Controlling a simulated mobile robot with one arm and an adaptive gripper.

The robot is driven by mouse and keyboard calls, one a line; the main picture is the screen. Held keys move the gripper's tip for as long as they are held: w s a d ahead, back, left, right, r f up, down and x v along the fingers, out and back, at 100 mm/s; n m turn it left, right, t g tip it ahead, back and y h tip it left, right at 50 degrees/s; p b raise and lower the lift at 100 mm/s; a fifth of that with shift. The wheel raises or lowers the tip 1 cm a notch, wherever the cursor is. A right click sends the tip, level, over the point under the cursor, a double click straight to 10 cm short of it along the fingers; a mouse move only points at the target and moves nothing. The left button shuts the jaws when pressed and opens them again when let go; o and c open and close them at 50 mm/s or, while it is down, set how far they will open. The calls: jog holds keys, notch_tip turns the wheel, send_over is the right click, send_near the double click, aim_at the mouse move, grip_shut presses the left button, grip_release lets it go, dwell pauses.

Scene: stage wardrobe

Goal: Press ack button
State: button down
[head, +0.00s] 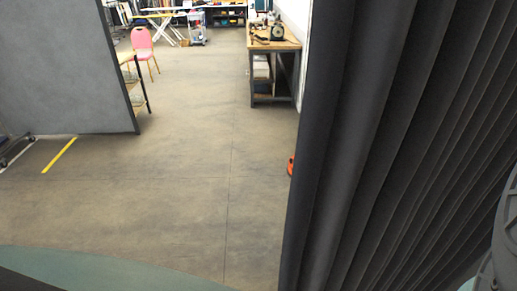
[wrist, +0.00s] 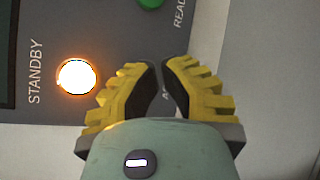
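In the wrist view, my gripper (wrist: 161,65) has yellow ribbed fingers with black pads. The fingertips are drawn close together, with only a narrow gap and nothing seen held between them. They are in front of a dark grey control panel (wrist: 120,28). A label starting with "A" (wrist: 166,94) shows in part between the fingers. The ack button cannot be made out; the fingers and gripper body cover that part of the panel. Whether the tips touch the panel cannot be told. The gripper is not seen in the head view.
A glowing lamp (wrist: 77,76) marked STANDBY is left of the fingers, and a green lamp (wrist: 151,2) is above, near a cut-off "READ" label. In the head view, a dark pleated curtain (head: 390,140) fills the right, a grey partition (head: 60,60) stands left, and open floor (head: 190,150) lies between.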

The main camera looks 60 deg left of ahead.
jog(key=c, duration=1.7)
grip_release()
grip_shut()
jog(key=shift+w+d, duration=0.1)
jog(key=shift+w+d, duration=0.15)
jog(key=shift+w, duration=0.1)
jog(key=shift+w+d+b, duration=0.2)
jog(key=shift+w+b, duration=0.2)
jog(key=shift+b, duration=0.15)
jog(key=shift+s+a+p, duration=0.3)
jog(key=shift+s+a, duration=0.15)
jog(key=shift+s, duration=0.3)
jog(key=shift+s, duration=0.1)
